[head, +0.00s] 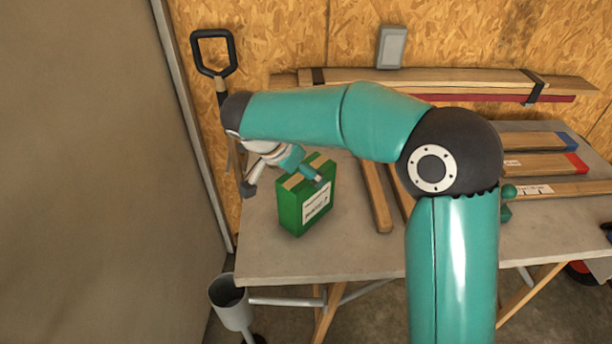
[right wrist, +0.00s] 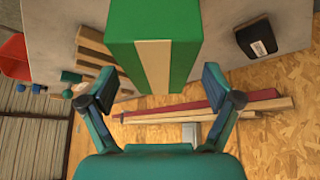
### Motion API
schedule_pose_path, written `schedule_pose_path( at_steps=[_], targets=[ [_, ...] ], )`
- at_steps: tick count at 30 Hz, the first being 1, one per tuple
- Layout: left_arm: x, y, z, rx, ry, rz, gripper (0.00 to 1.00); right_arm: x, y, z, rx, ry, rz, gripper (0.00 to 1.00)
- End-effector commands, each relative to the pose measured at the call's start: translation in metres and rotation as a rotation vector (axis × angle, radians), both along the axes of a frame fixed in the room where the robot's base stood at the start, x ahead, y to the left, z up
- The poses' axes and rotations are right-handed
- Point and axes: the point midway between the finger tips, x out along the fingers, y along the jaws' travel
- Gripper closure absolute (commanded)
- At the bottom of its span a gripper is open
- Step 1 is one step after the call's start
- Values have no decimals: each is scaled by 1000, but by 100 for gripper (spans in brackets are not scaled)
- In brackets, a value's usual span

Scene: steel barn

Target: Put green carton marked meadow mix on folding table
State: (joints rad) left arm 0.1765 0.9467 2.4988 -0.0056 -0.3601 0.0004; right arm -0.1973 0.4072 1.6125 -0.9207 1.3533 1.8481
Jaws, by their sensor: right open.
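A green carton (head: 290,218) with a tan stripe on top and a white label stands upright on a grey-topped table (head: 335,255). The label is too small to read. My right gripper (head: 284,184) is open above the carton. In the right wrist view the carton (right wrist: 190,50) shows between and beyond the two spread fingers (right wrist: 160,82); I cannot tell if either touches it. The table has slanted wooden legs; I cannot tell whether it is the folding table. No other table is clear in view. My left gripper is not in view.
Several wooden boards (head: 540,165) lie on the table's right part, and a long bundle (head: 450,88) along its back. A black labelled item (right wrist: 257,40) lies beside the carton in the wrist view. A grey bucket-like container (head: 232,305) is below the left front corner. A grey wall panel (head: 80,170) bounds the left.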

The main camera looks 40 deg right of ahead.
Motion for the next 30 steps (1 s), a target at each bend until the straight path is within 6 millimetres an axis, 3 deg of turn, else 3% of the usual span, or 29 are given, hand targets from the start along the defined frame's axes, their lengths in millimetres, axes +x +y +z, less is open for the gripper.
schedule_pose_path(
  at_steps=[6,12,30],
  targets=[
    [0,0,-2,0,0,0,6,-3,24,40,0,-5,3,11],
    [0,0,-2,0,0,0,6,-6,40,65,0,-3,2,11],
    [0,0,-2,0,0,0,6,-8,45,74,0,0,1,11]
  ],
)
